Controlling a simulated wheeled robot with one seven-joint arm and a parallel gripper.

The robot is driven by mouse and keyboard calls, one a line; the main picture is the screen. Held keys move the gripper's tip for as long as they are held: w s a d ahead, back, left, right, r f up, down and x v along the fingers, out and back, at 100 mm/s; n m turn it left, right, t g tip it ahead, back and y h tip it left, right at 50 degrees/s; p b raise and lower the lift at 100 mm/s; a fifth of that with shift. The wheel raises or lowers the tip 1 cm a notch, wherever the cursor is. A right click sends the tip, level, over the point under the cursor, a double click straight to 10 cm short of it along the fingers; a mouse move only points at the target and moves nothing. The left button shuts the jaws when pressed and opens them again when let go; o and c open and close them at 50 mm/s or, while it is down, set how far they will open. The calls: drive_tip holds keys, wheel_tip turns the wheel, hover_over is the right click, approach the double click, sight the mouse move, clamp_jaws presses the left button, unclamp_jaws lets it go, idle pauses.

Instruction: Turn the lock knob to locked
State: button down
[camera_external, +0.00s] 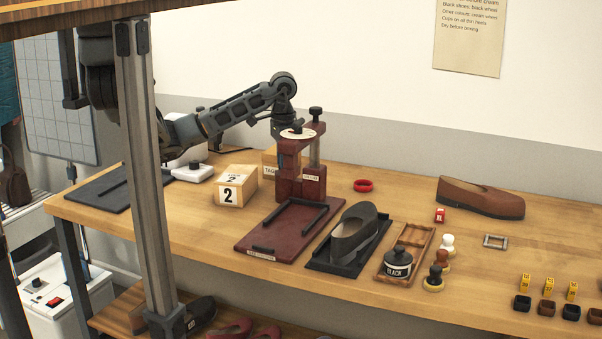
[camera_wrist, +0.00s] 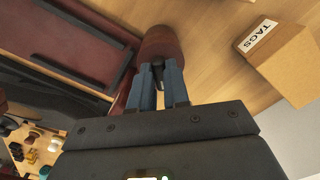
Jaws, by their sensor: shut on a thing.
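The dark red press (camera_external: 289,170) stands on the bench with a pale round dial (camera_external: 287,135) and a small dark knob (camera_external: 298,128) on its top. In the external view my wrist hangs over the press top from behind. In the wrist view the blue-grey fingers of my gripper (camera_wrist: 164,85) are close together on a small dark piece, taken as the lock knob, largely hidden between them. A dark red rounded part (camera_wrist: 160,42) of the press lies just beyond the fingertips. The knob's pointing direction cannot be read.
The press board (camera_external: 270,238) with black rails lies in front. A TAGS box (camera_wrist: 283,62) stands close to the press. A box marked 2 (camera_external: 234,186) is to the left.

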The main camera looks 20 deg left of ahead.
drive_tip(key=m+p, duration=0.1)
drive_tip(key=m, duration=0.3)
drive_tip(key=shift+w+r+m, duration=0.1)
drive_tip(key=shift+m, duration=0.2)
drive_tip(key=shift+m+p, duration=0.3)
drive_tip(key=shift+m, duration=1.6)
drive_tip(key=c, duration=1.1)
unclamp_jaws()
drive_tip(key=shift+r+p, duration=0.45)
drive_tip(key=shift+r, duration=3.35)
